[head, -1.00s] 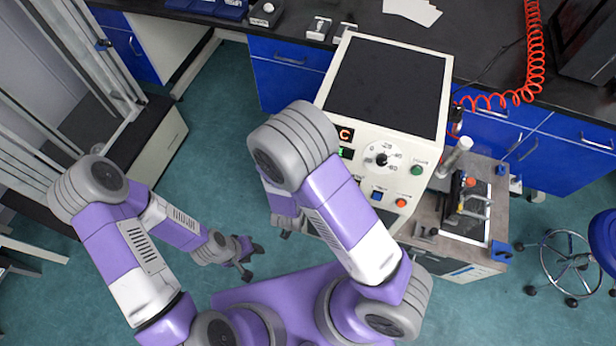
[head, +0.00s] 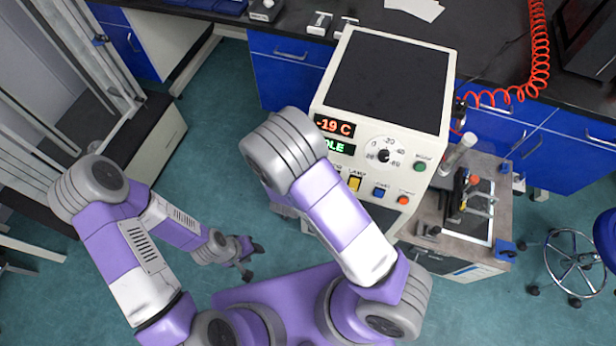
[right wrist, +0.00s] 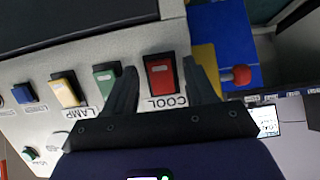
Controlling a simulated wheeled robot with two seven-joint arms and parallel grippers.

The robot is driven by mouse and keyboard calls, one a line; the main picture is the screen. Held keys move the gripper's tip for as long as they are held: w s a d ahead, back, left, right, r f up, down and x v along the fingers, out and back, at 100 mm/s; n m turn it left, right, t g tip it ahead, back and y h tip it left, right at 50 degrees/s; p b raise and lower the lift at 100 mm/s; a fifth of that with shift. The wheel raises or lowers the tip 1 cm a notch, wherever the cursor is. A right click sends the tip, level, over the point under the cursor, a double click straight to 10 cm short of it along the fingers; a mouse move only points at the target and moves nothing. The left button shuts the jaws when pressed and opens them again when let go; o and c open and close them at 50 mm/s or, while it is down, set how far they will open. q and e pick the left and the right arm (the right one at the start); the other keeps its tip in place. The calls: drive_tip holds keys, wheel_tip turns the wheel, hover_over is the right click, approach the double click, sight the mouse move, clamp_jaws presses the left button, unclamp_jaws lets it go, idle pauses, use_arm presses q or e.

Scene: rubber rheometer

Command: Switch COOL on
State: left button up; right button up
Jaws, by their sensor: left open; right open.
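The red COOL switch (right wrist: 160,76) shows in the right wrist view, in a dark frame on the light panel with its label beside it. My right gripper (right wrist: 159,66) is open, its two fingers on either side of the red switch in the picture. I cannot tell whether they touch the panel, or which way the switch is tipped. In the head view my right arm hides the COOL switch and the right gripper. The rheometer cabinet (head: 440,100) has a display (head: 334,127) reading -19 C. My left gripper (head: 252,264) is open and empty, above the floor.
A yellow LAMP switch (right wrist: 66,90) and a green switch (right wrist: 106,82) sit beside the COOL switch. A dial (head: 384,155), blue button (head: 379,192) and red button (head: 403,199) are farther right on the panel. A side bench with a fixture (head: 470,205) stands right of the cabinet.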

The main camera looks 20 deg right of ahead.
drive_tip(key=shift+c, duration=0.3)
clamp_jaws()
drive_tip(key=t+h+b, duration=0.1)
drive_tip(key=f+t+h+b, duration=0.1)
drive_tip(key=b, duration=0.1)
drive_tip(key=shift+s+a+t, duration=0.1)
drive_tip(key=shift+s+t, duration=0.05)
drive_tip(key=shift+t, duration=0.25)
drive_tip(key=shift+o, duration=0.3)
unclamp_jaws()
drive_tip(key=shift+r, duration=0.1)
